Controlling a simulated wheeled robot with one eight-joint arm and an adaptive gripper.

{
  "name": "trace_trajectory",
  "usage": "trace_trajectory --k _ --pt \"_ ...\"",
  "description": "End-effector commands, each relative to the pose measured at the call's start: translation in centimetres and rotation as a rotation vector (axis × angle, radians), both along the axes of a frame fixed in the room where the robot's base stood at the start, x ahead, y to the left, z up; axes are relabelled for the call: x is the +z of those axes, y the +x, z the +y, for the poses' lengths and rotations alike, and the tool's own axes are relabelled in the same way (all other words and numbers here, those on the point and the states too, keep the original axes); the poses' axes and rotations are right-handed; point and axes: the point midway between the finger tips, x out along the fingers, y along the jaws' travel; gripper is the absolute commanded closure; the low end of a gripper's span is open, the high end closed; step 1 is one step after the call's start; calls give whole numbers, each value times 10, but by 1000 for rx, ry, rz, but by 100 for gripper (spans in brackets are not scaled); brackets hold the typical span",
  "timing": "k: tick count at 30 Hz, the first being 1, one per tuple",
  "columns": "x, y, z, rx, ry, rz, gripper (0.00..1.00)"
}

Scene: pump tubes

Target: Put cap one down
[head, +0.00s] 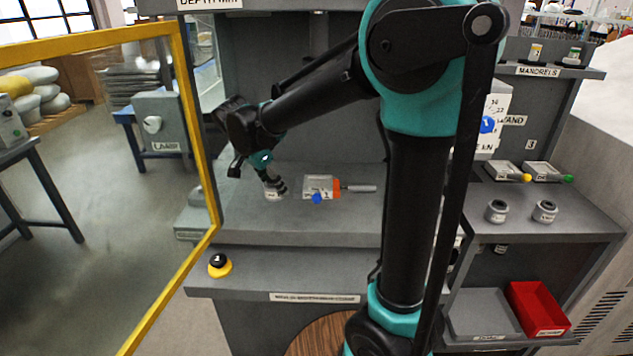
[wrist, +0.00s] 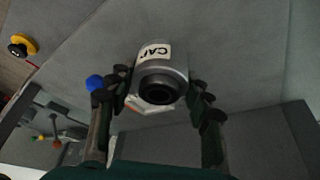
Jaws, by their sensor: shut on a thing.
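A short grey cap (head: 273,195) with a white label is between the fingers of my gripper (head: 274,182), low over the grey bench inside the booth. The wrist view shows this cap (wrist: 161,70) with part of the word CAP on its label and a dark round opening toward the camera. My gripper's dark fingers (wrist: 160,93) are shut on it from both sides. I cannot tell whether the cap touches the bench or hangs just above it. The number on its label is not readable.
A grey fixture (head: 318,184) with an orange collar, a rod and a blue knob stands just right of the cap. Two similar caps, one left (head: 496,211) and one right (head: 544,211), stand on the side bench. A red bin (head: 541,308) is below. The yellow-framed door (head: 200,150) is left.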

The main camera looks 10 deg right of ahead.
Motion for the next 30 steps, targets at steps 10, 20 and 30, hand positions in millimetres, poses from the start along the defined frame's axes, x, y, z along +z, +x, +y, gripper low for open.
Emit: trace_trajectory --k 10,20,30 --pt "0 46 -70 -7 0 -1 96" --pt "1 84 -126 -4 -1 0 96" --pt "-6 96 -142 0 0 0 96"
